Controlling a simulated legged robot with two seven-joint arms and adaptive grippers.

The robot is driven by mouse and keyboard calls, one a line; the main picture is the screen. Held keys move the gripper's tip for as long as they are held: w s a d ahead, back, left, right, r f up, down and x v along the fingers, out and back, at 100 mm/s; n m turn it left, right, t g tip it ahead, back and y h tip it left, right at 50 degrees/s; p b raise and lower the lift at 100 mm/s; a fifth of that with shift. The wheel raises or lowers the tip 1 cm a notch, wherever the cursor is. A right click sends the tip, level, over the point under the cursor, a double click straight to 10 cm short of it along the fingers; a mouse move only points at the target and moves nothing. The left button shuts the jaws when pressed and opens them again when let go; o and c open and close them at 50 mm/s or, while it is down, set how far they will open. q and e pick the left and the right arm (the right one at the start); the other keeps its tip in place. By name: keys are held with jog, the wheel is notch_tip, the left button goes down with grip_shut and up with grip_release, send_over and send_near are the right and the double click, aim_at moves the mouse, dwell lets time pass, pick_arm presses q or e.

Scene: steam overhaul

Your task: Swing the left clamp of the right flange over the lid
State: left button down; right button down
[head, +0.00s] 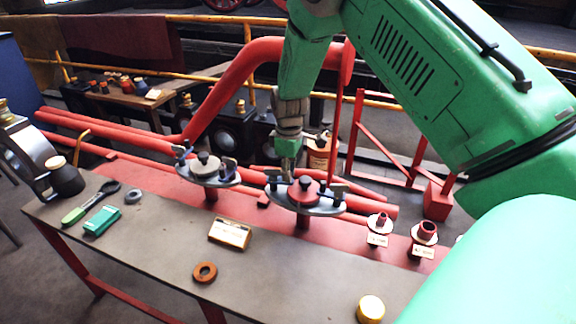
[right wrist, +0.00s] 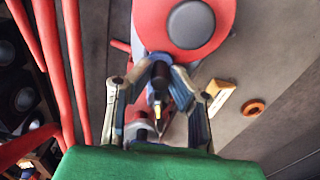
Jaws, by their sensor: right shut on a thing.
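The right flange (head: 322,209) is a grey plate on a red stub, with a red lid (head: 303,195) and dark knob on top. In the right wrist view the red lid (right wrist: 222,48) shows beyond the fingertips. The left clamp (head: 272,183) is a small dark piece at the flange's left side, partly covered by my gripper. My right gripper (head: 288,172) comes down at that side. In the right wrist view its fingers (right wrist: 160,76) close around the dark upright part of the clamp (right wrist: 158,90). My left gripper is not in view.
The left flange (head: 208,180) carries a grey lid and two clamps. The right clamp (head: 338,190) stands across the lid. A card holder (head: 230,233), an orange ring (head: 205,272) and a yellow cap (head: 371,308) lie on the bench. Red pipes (head: 130,141) run behind.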

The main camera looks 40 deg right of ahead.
jog(key=shift+s+a+r+m+p, duration=0.2)
jog(key=shift+a+m+p, duration=0.05)
jog(key=shift+m+p, duration=0.65)
jog(key=shift+a+f+m+p, duration=0.15)
jog(key=shift+m+p, duration=0.15)
jog(key=shift+p, duration=0.15)
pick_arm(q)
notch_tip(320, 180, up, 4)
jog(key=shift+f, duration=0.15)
pick_arm(e)
jog(key=shift+f, duration=0.1)
jog(key=c, duration=1.5)
grip_release()
